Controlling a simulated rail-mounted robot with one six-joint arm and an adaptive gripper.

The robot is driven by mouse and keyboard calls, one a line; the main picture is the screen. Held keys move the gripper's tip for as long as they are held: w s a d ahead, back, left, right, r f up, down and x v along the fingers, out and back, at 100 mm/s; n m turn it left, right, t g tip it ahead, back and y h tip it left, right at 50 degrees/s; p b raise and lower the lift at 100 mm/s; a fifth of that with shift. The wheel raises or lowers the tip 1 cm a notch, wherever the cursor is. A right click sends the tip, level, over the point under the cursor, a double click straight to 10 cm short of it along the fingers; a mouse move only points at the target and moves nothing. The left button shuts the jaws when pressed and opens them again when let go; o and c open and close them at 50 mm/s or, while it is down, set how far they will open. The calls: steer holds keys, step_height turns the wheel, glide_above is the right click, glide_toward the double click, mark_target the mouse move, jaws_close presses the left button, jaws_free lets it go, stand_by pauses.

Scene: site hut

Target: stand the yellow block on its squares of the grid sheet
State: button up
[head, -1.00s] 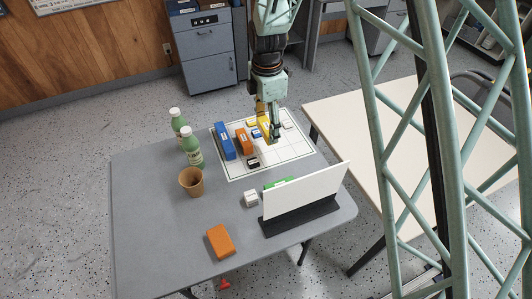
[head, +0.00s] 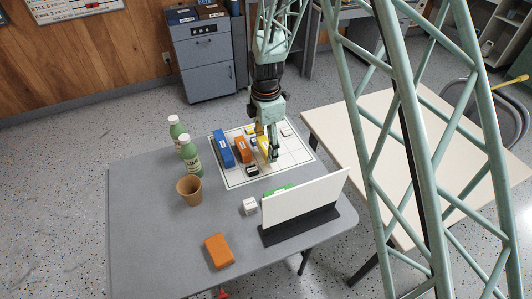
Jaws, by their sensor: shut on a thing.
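The white grid sheet (head: 298,152) lies on the far right part of the grey table. My gripper (head: 269,150) reaches down over the middle of the sheet and is shut on the yellow block (head: 261,143). The block is partly hidden by the fingers, and I cannot tell whether its base touches the sheet. A blue block (head: 222,148) and an orange block (head: 243,149) stand on the sheet to its left. A small black block (head: 252,170) lies in front, and a small white block (head: 287,132) lies to the right.
Two green bottles (head: 190,157) and a brown cup (head: 189,190) stand at the left. A white upright panel (head: 305,197) in a dark base partly hides a green block (head: 278,190). A white cube (head: 249,206) and a loose orange block (head: 219,251) lie in front.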

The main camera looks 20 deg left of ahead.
mark_target(266, 152)
steer(key=shift+f, duration=0.1)
steer(key=shift+f+b, duration=0.35)
steer(key=shift+f, duration=1.45)
steer(key=shift+f, duration=0.15)
steer(key=o, duration=0.9)
steer(key=shift+r, duration=0.2)
steer(key=shift+r+p, duration=0.95)
steer(key=shift+r, duration=5)
steer(key=shift+r, duration=0.1)
